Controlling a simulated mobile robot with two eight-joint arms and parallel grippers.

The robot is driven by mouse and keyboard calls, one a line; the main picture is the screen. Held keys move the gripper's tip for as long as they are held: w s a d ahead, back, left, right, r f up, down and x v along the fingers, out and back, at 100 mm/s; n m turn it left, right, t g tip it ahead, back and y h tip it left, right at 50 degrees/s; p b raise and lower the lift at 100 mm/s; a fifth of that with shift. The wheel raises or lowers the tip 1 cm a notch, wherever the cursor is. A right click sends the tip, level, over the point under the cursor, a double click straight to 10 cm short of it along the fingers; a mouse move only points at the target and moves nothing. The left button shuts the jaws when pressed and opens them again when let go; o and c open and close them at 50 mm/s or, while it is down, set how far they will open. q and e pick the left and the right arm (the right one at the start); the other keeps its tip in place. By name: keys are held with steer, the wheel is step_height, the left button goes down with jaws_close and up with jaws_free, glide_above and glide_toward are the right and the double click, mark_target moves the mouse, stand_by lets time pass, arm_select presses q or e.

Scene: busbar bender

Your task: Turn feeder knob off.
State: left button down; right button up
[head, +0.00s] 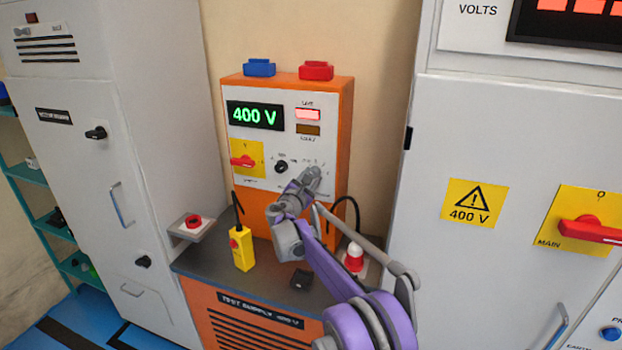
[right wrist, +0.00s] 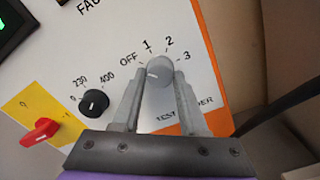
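The feeder knob (right wrist: 160,70) is a grey round knob on the white panel of the orange test supply. It has OFF, 1, 2 and 3 around it, and a short white mark on its left side, the side of OFF; I cannot tell its exact setting. My right gripper (right wrist: 161,78) has a finger on each side of the knob, seemingly touching it and shut on it. In the head view my right gripper (head: 309,180) hides the knob at the panel's lower right. My left gripper is not in view.
The orange test supply (head: 343,130) shows 400 V. A black selector knob (right wrist: 94,102) and a red switch (right wrist: 40,131) sit left of the feeder knob.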

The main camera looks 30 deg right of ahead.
steer(key=o, duration=0.4)
steer(key=b+v, duration=0.1)
steer(key=v, duration=1)
steer(key=shift+b, duration=0.35)
steer(key=shift+d, duration=0.1)
steer(key=s+a+f+m+g+y, duration=0.2)
steer(key=s+a+f+m+y, duration=0.2)
steer(key=s, duration=0.9)
steer(key=s+a+f+m+g+y, duration=0.2)
steer(key=s+a+f+m+y, duration=0.3)
steer(key=s, duration=0.9)
steer(key=s+a+f+m+g+y, duration=0.2)
steer(key=s+a+f+m+y, duration=0.2)
steer(key=s+a+f+m, duration=0.5)
steer(key=s+f+m, duration=0.1)
steer(key=s+f, duration=0.2)
steer(key=s, duration=0.1)
steer(key=shift+s+f+m+y, duration=0.3)
steer(key=shift+s+f+y, duration=0.05)
steer(key=shift+f+y, duration=0.05)
